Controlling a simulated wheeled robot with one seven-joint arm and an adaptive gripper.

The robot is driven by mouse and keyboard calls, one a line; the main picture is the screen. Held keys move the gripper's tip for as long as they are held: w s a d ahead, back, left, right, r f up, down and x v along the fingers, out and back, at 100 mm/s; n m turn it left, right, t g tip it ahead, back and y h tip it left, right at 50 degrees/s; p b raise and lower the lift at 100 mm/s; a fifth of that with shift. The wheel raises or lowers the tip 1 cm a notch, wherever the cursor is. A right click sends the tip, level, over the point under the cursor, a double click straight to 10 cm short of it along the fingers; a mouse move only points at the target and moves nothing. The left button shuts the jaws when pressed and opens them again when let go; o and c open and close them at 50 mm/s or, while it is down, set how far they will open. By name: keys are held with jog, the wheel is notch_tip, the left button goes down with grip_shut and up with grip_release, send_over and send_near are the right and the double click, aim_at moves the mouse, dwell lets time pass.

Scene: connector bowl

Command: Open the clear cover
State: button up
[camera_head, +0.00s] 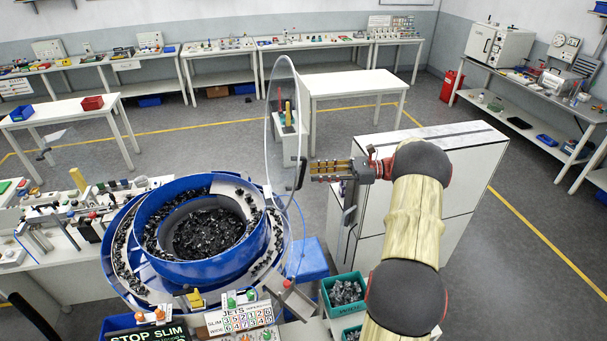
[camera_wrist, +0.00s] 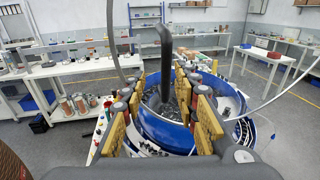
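The clear cover (camera_head: 281,120) stands nearly upright at the right side of the blue bowl (camera_head: 152,237), seen close to edge-on in the head view. The bowl's top is uncovered. The cover's black handle (camera_head: 301,173) is on its right face. In the wrist view the handle (camera_wrist: 165,60) rises as a dark bar in line with the gap between my fingers. My gripper (camera_head: 312,170) points left at the handle; its yellow-padded fingers also show in the wrist view (camera_wrist: 162,110). They are apart, with visible room on both sides of the handle. I cannot tell whether either finger touches it.
Black connectors (camera_head: 210,232) fill the bowl. A white cabinet (camera_head: 430,165) stands behind my arm. Teal bins (camera_head: 343,292) sit at the bowl's lower right, near a blue box (camera_head: 307,260). A cluttered workbench (camera_head: 50,245) is on the left.

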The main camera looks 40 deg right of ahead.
jog(key=v, duration=0.4)
jog(key=shift+c, duration=0.3)
